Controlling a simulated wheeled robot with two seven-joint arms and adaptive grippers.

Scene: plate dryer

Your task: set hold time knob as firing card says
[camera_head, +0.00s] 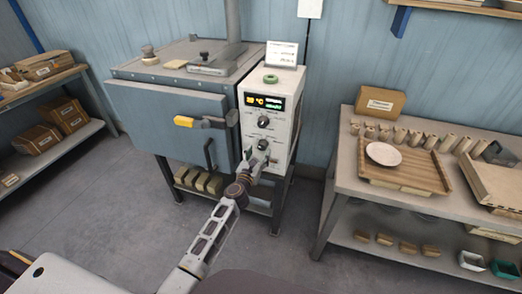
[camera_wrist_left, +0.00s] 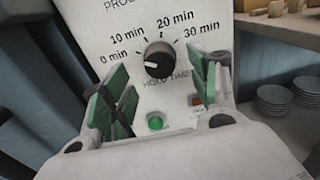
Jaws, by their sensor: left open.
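The black hold time knob (camera_wrist_left: 158,59) is on the white control panel (camera_head: 283,105), in the middle of the left wrist view. Marks run 0, 10, 20 and 30 min around it. Its pale pointer mark seems to face left, towards the 0 min side. My left gripper (camera_wrist_left: 163,78) is open, with one green-padded finger either side of and below the knob, apart from it. In the head view the left gripper (camera_head: 259,155) is before the lower panel and hides much of it. A white card (camera_head: 282,53) stands on the control box; its text is too small to read.
Another knob (camera_head: 263,121) and a lit display (camera_head: 265,102) are above on the panel. The kiln (camera_head: 165,110) stands left. A table (camera_head: 345,165) with ware stands right.

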